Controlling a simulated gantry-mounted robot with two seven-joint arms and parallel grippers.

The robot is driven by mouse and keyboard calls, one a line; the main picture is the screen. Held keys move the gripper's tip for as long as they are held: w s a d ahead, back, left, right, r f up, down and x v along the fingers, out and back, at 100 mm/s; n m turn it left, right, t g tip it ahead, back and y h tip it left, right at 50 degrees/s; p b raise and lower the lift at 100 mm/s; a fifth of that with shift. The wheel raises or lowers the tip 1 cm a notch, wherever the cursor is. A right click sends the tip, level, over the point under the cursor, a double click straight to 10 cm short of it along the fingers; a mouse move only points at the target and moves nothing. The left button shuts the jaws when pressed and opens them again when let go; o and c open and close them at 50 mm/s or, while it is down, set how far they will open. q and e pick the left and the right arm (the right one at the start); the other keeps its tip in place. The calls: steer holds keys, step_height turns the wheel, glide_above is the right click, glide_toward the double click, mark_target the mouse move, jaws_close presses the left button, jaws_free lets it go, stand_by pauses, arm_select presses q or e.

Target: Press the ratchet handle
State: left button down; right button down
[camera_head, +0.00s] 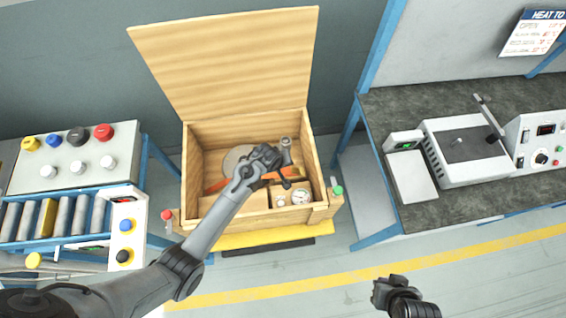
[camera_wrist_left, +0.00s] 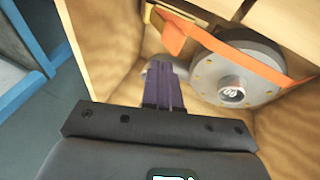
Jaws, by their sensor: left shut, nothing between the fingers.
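An orange strap (camera_head: 216,185) crosses a grey round housing (camera_head: 236,158) inside the open wooden crate. In the left wrist view the strap (camera_wrist_left: 255,62) runs over the grey housing (camera_wrist_left: 240,88), and a raised orange lever-like piece (camera_wrist_left: 173,38) stands at its upper left end. This piece may be the ratchet handle; I cannot be sure. My left gripper (camera_head: 286,182) is inside the crate, over the strap. Its fingers (camera_wrist_left: 164,86) are together and empty, below the orange piece in the picture. My arm hides part of the strap. My right gripper (camera_head: 386,284) is away from the crate, at lower right.
The crate's lid (camera_head: 228,55) stands open at the back. Gauges (camera_head: 290,197) sit in the crate's right compartment. A roller table (camera_head: 65,218) with a button panel (camera_head: 75,160) is at left. A dark bench (camera_head: 460,205) with a machine is at right.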

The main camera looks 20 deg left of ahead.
arm_select(q)
steer(key=shift+d+v, duration=0.15)
steer(key=shift+v, duration=0.7)
steer(key=shift+d+v, duration=0.2)
steer(key=shift+v, duration=0.7)
steer(key=shift+w+r, duration=0.1)
steer(key=shift+w, duration=0.15)
